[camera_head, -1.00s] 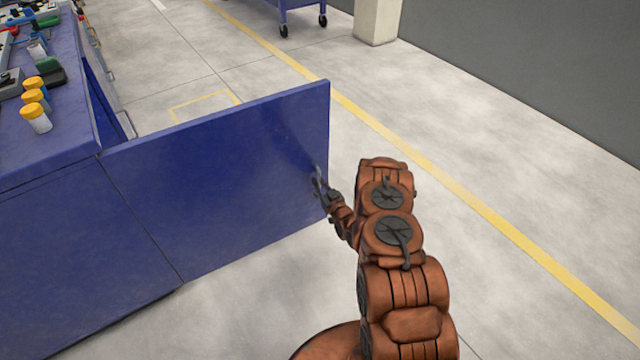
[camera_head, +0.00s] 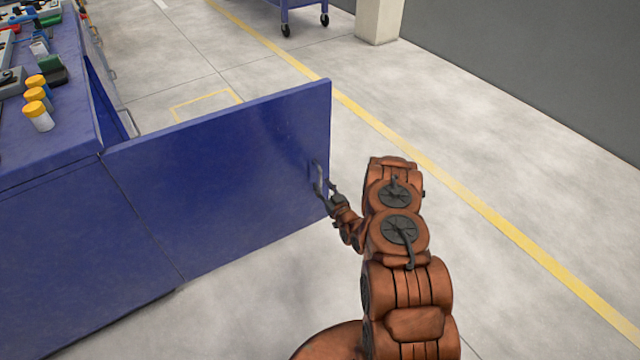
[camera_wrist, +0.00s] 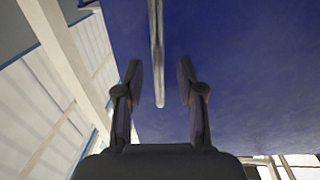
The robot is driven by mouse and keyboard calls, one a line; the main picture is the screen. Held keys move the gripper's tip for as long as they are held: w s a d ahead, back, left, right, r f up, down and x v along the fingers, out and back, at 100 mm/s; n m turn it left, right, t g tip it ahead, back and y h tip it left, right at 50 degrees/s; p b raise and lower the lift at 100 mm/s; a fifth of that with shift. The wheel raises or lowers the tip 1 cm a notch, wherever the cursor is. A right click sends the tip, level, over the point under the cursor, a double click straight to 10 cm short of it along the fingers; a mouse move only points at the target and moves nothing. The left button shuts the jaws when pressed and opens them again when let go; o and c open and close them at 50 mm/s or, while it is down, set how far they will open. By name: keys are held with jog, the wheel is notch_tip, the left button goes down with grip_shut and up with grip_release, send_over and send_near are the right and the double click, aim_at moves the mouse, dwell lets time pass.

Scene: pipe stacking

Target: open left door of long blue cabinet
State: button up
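The blue cabinet (camera_head: 70,240) stands at the left in the head view. Its blue door (camera_head: 220,185) is swung out from the cabinet, reaching right over the floor. A grey bar handle (camera_head: 318,176) sits near the door's free edge. My gripper (camera_head: 329,194) is at this handle. In the wrist view the two dark fingers (camera_wrist: 160,78) are open, one on each side of the handle bar (camera_wrist: 158,45), with a visible gap on both sides. The blue door face (camera_wrist: 250,80) fills much of that view. The cabinet's inside is mostly hidden behind the door.
Yellow-capped jars (camera_head: 39,115) and tools lie on the cabinet top. A blue wheeled cart (camera_head: 300,5) and a pale pillar (camera_head: 378,22) stand at the back. The grey floor (camera_head: 420,120) right of the door is clear, crossed by a yellow line (camera_head: 480,205).

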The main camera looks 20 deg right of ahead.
jog(key=s, duration=0.9)
jog(key=shift+s+d, duration=0.3)
jog(key=shift+w, duration=0.1)
jog(key=w+a+r+n+g+y, duration=0.1)
jog(key=w+a+r+n+g, duration=0.15)
jog(key=w+r+g, duration=0.3)
jog(key=s+a+r+g+h, duration=0.2)
jog(key=s+r+g, duration=0.4)
jog(key=r, duration=0.5)
jog(key=s+a+r+m+g, duration=0.1)
jog(key=s+a+r+g, duration=0.25)
jog(key=s+r, duration=0.65)
jog(key=s+a+r+m+g, duration=0.1)
jog(key=s+a+r+g, duration=0.2)
jog(key=s, duration=1.2)
jog(key=s+a+r+m+g, duration=0.15)
jog(key=s+a+r, duration=0.45)
jog(key=s, duration=0.7)
notch_tip(320, 180, up, 25)
jog(key=s+p, duration=0.2)
jog(key=p, duration=2)
jog(key=shift+s+d, duration=0.15)
jog(key=shift+s, duration=0.1)
